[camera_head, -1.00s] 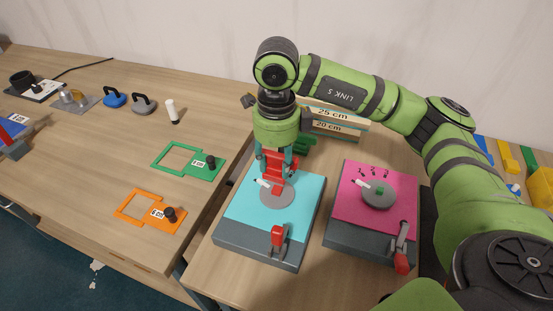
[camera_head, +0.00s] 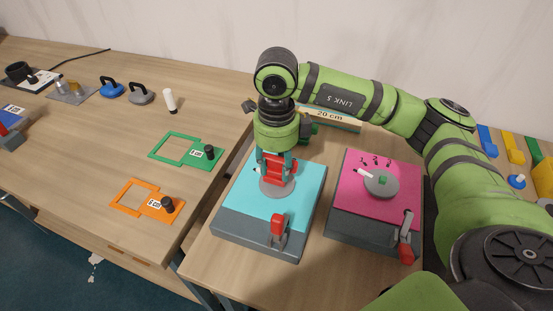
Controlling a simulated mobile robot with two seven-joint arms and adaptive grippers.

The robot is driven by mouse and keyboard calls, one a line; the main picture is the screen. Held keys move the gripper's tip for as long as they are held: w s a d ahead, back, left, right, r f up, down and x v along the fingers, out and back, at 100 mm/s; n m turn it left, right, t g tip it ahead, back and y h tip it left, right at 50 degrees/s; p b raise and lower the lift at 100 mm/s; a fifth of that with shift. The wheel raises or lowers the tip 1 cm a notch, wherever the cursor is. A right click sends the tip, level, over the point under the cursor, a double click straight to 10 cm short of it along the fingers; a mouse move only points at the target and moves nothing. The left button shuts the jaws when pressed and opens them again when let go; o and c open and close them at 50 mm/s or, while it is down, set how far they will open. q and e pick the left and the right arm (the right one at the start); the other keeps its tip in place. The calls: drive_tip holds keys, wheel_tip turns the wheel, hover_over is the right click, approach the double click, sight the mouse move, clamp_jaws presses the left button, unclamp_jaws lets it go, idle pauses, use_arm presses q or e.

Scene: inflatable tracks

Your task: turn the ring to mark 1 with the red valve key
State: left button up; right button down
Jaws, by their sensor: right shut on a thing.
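My right gripper (camera_head: 276,178) points down over the cyan-topped box (camera_head: 244,205), shut on the red valve key (camera_head: 274,167). The key is mostly hidden between the fingers. It is right above the grey ring (camera_head: 276,190) on that box; I cannot tell whether it is fully seated. Only a bit of a white pointer (camera_head: 257,170) shows left of the gripper, and any marks on the cyan top are hidden. The pink-topped box (camera_head: 350,200) has its own grey ring (camera_head: 384,186) with a green centre, a white pointer and small marks behind it. My left gripper is not in view.
A block marked 20 cm (camera_head: 330,117) lies behind. Green (camera_head: 165,152) and orange (camera_head: 127,198) frames lie on the left table. My right arm spans the boxes' right side.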

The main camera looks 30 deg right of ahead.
drive_tip(key=shift+f+b, duration=0.3)
drive_tip(key=shift+f, duration=0.5)
